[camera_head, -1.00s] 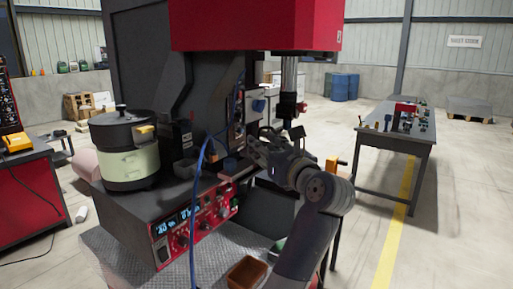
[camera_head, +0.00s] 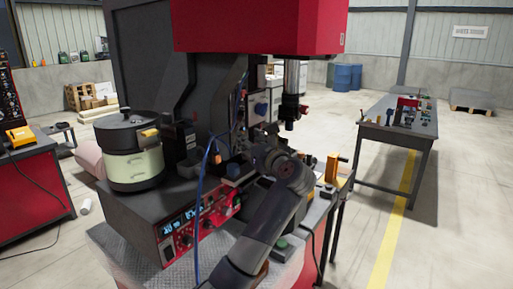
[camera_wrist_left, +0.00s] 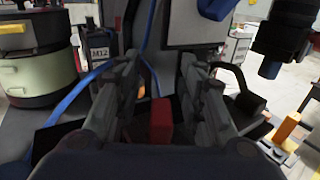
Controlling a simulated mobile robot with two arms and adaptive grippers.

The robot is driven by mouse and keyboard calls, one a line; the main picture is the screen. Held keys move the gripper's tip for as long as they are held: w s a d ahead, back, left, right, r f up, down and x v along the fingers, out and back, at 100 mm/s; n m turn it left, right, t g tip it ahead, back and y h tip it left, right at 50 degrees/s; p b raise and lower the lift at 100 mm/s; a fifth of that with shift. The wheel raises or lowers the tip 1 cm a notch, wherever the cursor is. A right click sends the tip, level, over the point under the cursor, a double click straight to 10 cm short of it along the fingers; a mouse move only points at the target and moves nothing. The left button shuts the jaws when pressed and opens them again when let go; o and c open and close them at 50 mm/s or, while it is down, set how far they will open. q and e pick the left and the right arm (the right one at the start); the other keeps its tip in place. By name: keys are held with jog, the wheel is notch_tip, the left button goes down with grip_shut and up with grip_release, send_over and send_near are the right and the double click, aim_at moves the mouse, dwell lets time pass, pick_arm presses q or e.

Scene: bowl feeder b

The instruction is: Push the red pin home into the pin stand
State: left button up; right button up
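My left gripper (camera_wrist_left: 160,72) shows in the left wrist view with its two dark fingers wide apart. A red, block-shaped piece (camera_wrist_left: 161,121) stands low between the fingers, near the palm. It may be the red pin, but its lower end is hidden and I cannot tell if the fingers touch it. In the head view my left wrist is in front of the press, and the fingers are mostly hidden behind it. I cannot make out the pin stand in either view. My right gripper is not in view.
A press with a red head (camera_head: 258,27) and a dark spindle (camera_head: 290,112) stands close beyond my arm. A cream and black pot (camera_head: 134,158) is at left. A blue cable (camera_head: 200,195) hangs in front. A yellow-orange part (camera_head: 332,168) is right of my wrist.

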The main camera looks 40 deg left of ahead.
aim_at(247, 126)
pick_arm(q)
jog(key=shift+d, duration=0.1)
grip_shut()
jog(key=shift+r, duration=0.1)
dwell(0.4)
jog(key=shift+r+b, duration=0.35)
jog(key=shift+r, duration=0.1)
jog(key=shift+d+r+b, duration=0.2)
jog(key=shift+r+b, duration=0.2)
jog(key=shift+r, duration=0.2)
jog(key=shift+d+r+b, duration=0.15)
jog(key=shift+r+b, duration=0.25)
jog(key=shift+r, duration=0.15)
jog(key=s+d+r+b, duration=0.1)
jog(key=s+d+r, duration=0.1)
jog(key=d, duration=0.5)
jog(key=s+d+r+b, duration=0.1)
jog(key=s+d+r, duration=0.2)
jog(key=d, duration=0.4)
jog(key=shift+s, duration=0.9)
